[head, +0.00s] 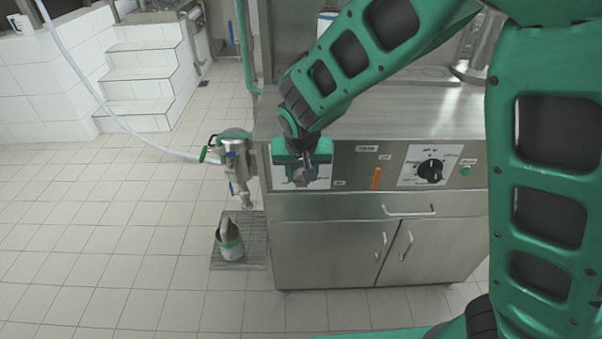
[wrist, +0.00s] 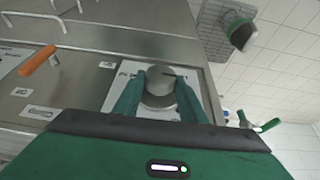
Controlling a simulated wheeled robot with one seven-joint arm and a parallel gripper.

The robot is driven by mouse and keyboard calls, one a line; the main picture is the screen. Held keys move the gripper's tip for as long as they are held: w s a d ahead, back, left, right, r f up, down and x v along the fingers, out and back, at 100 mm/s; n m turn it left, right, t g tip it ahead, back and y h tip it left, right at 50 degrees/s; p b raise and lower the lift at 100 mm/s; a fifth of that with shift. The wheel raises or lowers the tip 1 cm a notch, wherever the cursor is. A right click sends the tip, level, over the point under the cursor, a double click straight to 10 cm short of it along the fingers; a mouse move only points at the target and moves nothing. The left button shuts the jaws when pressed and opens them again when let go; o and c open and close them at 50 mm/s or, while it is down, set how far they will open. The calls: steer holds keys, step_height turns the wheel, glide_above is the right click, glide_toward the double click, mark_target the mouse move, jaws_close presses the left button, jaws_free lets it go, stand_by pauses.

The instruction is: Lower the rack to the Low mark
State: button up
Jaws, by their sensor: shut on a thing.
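My gripper (head: 306,168) reaches down to the front panel of the steel cabinet, at its left end. In the wrist view its green fingers (wrist: 158,98) are shut on a round grey knob (wrist: 160,80), one on each side. The knob sits on a white label plate (wrist: 113,98), whose print is mostly covered. In the head view my gripper hides most of the knob. A slatted grate (head: 221,263), perhaps the rack, lies below the filler nozzle (head: 245,196). A grey cup with a green band (head: 230,243) stands on it. I cannot make out a Low mark.
Right of my gripper are an orange lever (head: 376,178), a black dial (head: 430,171) and a green button (head: 465,171). Cabinet handles (head: 408,211) stick out below. A white hose (head: 120,118) runs to the filler. Tiled floor in front is clear.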

steer(key=h, duration=0.2)
steer(key=a+n+h, duration=0.1)
steer(key=h, duration=0.3)
steer(key=shift+a+f, duration=0.25)
steer(key=h, duration=0.2)
steer(key=n+h, duration=0.1)
steer(key=h, duration=0.2)
steer(key=shift+a+f+n+t+h, duration=0.3)
steer(key=shift+a+f+n+h, duration=0.05)
steer(key=shift+f+n+h, duration=0.05)
stand_by(0.3)
steer(key=o, duration=1)
steer(key=v, duration=1)
steer(key=shift+s+a, duration=0.1)
steer(key=shift+a, duration=0.25)
steer(key=shift+s+f, duration=0.1)
